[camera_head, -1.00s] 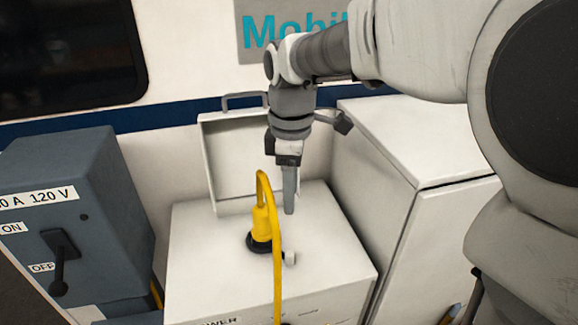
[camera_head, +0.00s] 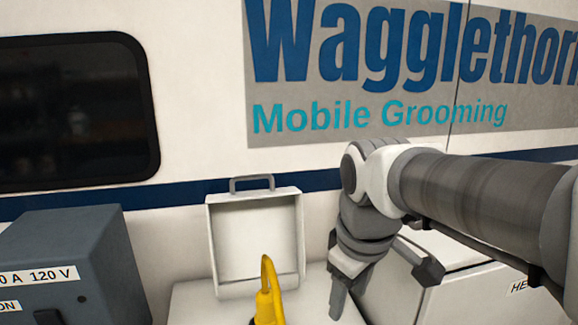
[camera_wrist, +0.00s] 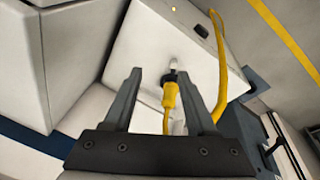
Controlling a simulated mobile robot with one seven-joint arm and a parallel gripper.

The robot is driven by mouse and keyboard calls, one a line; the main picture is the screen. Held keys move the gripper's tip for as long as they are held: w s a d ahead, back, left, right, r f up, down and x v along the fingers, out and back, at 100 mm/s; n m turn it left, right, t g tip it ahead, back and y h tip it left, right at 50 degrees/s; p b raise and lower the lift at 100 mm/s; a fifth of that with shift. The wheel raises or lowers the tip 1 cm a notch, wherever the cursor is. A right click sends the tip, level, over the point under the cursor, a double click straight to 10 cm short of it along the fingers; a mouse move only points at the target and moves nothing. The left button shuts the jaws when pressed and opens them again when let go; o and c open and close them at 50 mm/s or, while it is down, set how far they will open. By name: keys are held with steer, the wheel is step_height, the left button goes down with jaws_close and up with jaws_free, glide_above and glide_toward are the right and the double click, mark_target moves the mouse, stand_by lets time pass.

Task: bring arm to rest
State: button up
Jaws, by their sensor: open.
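My gripper (camera_head: 337,298) hangs pointing down in front of the van wall, to the right of the yellow plug (camera_head: 267,300). In the wrist view my gripper (camera_wrist: 161,78) shows two dark fingers spread apart. The yellow plug (camera_wrist: 170,97) and its cord (camera_wrist: 222,60) show beyond and between the fingers, on top of the white box (camera_wrist: 140,50). Nothing is held, and I see no contact between the fingers and the plug. The lower part of the box is cut off in the head view.
The box's lid (camera_head: 255,245) stands open against the van wall. A grey switch box (camera_head: 70,255) labelled 120 V is at the left. A white cabinet (camera_head: 470,290) stands at the right, behind and below my arm. A dark window (camera_head: 70,110) is in the wall.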

steer(key=s+d+f+m+t, duration=0.1)
steer(key=s+d+m+t, duration=0.1)
steer(key=s+d+m, duration=0.3)
steer(key=s+m, duration=0.3)
steer(key=shift+f+t, duration=0.35)
steer(key=shift+t, duration=0.05)
steer(key=shift+c, duration=0.6)
steer(key=shift+a, duration=0.15)
